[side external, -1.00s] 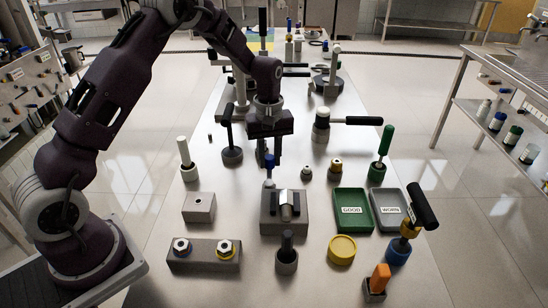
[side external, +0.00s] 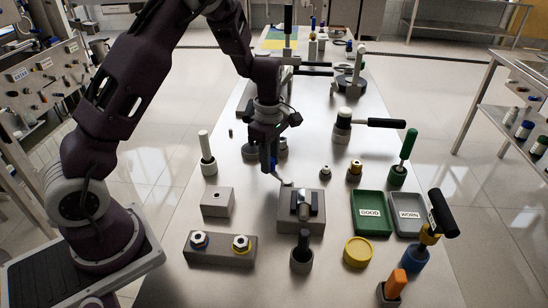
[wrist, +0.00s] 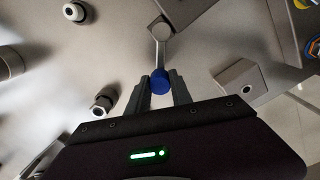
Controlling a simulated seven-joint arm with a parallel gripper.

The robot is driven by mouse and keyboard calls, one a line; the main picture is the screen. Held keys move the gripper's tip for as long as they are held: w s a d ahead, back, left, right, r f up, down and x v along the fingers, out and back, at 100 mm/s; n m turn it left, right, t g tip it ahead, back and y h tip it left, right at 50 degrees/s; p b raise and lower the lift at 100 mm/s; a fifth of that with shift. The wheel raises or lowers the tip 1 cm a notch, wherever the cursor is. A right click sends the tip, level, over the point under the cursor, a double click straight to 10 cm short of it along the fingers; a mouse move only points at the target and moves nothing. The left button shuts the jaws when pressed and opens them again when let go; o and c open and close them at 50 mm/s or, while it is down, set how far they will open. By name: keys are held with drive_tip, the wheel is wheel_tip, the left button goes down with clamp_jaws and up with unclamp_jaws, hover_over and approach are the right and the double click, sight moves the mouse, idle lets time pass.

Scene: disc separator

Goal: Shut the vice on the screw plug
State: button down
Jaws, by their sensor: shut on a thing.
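The vice (side external: 314,225) is a grey block on the table, with dark jaws on top. The screw plug (side external: 304,206), a shiny metal cylinder, lies between the jaws; I cannot tell if they press on it. A thin lever (side external: 285,182) runs from the vice's back left corner to a blue knob. My gripper (side external: 270,168) is shut on this knob, behind and left of the vice. In the wrist view the blue knob (wrist: 160,82) sits between my fingertips (wrist: 160,88), and the lever (wrist: 160,53) leads to a grey hub (wrist: 160,29).
A grey block with a hole (side external: 217,203) stands left of the vice. A holder with two nuts (side external: 220,252) is in front left. The green GOOD tray (side external: 370,229) and grey WORN tray (side external: 407,229) are at right.

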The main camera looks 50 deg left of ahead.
drive_tip(key=shift+s+r+n, duration=0.1)
drive_tip(key=shift+s+n, duration=0.2)
drive_tip(key=shift+n, duration=0.3)
drive_tip(key=shift+d, duration=0.1)
drive_tip(key=c, duration=1.1)
unclamp_jaws()
drive_tip(key=shift+s, duration=0.1)
drive_tip(key=shift+c, duration=0.2)
wheel_tip(320, 180, up, 7)
drive_tip(key=shift+r, duration=0.1)
